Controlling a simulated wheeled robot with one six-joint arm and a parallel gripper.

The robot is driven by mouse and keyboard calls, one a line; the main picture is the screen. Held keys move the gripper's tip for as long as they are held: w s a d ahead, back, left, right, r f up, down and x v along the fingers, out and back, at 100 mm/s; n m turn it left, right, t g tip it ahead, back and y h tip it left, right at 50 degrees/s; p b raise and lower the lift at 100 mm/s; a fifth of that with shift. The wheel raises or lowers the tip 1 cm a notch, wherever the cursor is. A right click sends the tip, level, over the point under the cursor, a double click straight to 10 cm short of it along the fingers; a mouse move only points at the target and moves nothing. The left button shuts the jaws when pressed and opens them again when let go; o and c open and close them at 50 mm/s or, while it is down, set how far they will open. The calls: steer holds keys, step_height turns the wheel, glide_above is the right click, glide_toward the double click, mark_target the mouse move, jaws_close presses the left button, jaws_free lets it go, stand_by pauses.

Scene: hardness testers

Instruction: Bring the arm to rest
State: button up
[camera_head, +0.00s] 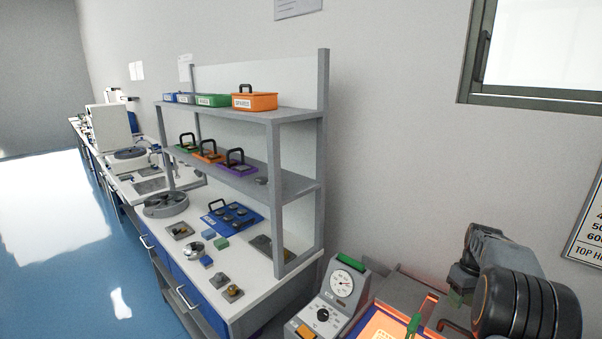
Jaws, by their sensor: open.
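My arm (525,302) is at the lower right, with a thick black joint and a grey link reaching left. My gripper (456,292) is at the end of that link, small and partly hidden. It is open, and I see nothing held in it. It is over the right side of an orange tray (385,322) with green and blue pieces at its edge. Whether it touches anything there, I cannot tell.
A grey tester with a dial (342,283) stands left of the tray. A shelf rack (322,165) with coloured boxes stands on the bench (255,290), which holds a blue tray (232,217) and small blocks. The blue floor (75,250) at left is clear.

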steer(key=s+a+r+t, duration=0.2)
steer(key=s+a+r, duration=0.1)
steer(key=s+a, duration=0.6)
steer(key=s+a+r+m+t+h, duration=0.1)
steer(key=s+a+r+t, duration=0.2)
steer(key=s+a, duration=0.6)
steer(key=a, duration=0.9)
steer(key=shift+s+r+m, duration=0.3)
steer(key=shift+s+r, duration=0.05)
steer(key=shift+r, duration=0.05)
steer(key=shift+a, duration=0.1)
